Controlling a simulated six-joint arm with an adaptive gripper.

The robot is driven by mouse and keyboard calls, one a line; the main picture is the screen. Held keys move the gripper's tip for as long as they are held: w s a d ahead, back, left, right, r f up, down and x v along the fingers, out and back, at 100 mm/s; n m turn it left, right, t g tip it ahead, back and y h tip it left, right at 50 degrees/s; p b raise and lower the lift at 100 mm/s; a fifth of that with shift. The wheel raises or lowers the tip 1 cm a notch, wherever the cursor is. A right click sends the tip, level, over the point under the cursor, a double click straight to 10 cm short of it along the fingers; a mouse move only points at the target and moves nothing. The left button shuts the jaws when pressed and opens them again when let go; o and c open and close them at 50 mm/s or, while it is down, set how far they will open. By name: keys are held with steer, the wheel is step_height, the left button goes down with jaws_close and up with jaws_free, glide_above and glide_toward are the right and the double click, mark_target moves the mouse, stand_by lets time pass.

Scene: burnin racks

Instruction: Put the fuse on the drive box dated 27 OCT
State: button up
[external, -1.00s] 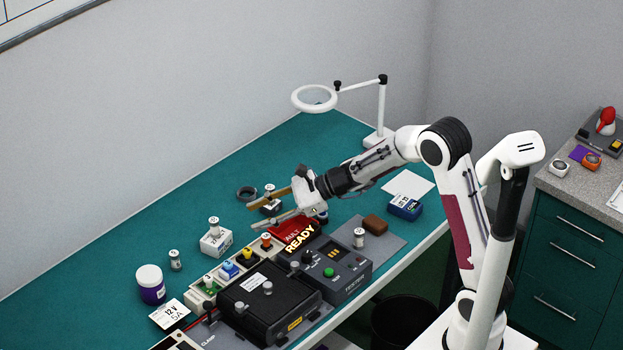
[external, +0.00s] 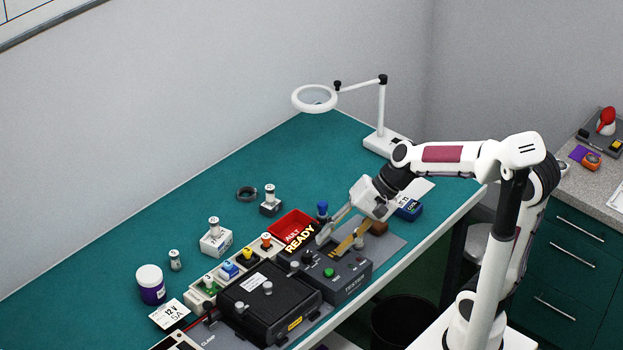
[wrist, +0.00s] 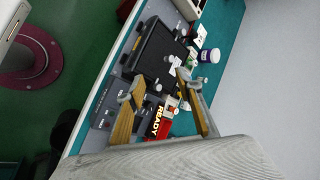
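Several grey-and-white fuse-like cylinders are in the external view. One fuse (external: 270,191) stands upright on a small dark box (external: 271,208). Another fuse (external: 214,224) is on a white box (external: 215,243). A third fuse (external: 175,260) stands on the teal mat, and one more (external: 360,243) shows partly beside my lower finger. The dates on the boxes are too small to read, so I cannot tell which is 27 OCT. My gripper (external: 331,243) is open above the tester's back edge, with nothing seen between its fingers; its spread fingers also show in the wrist view (wrist: 160,84).
A tester (external: 345,279) and black case (external: 268,300) fill the front of the bench. A brown block (external: 377,227) and blue box (external: 409,209) are right. The back mat is mostly clear.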

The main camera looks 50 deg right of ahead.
steer(key=s+d+f+n+t+h, duration=0.1)
steer(key=s+d+n+h, duration=0.5)
steer(key=s+d, duration=0.7)
steer(key=shift+s+d+n+h, duration=0.25)
steer(key=shift+s+n+h, duration=0.1)
steer(key=shift+n, duration=0.85)
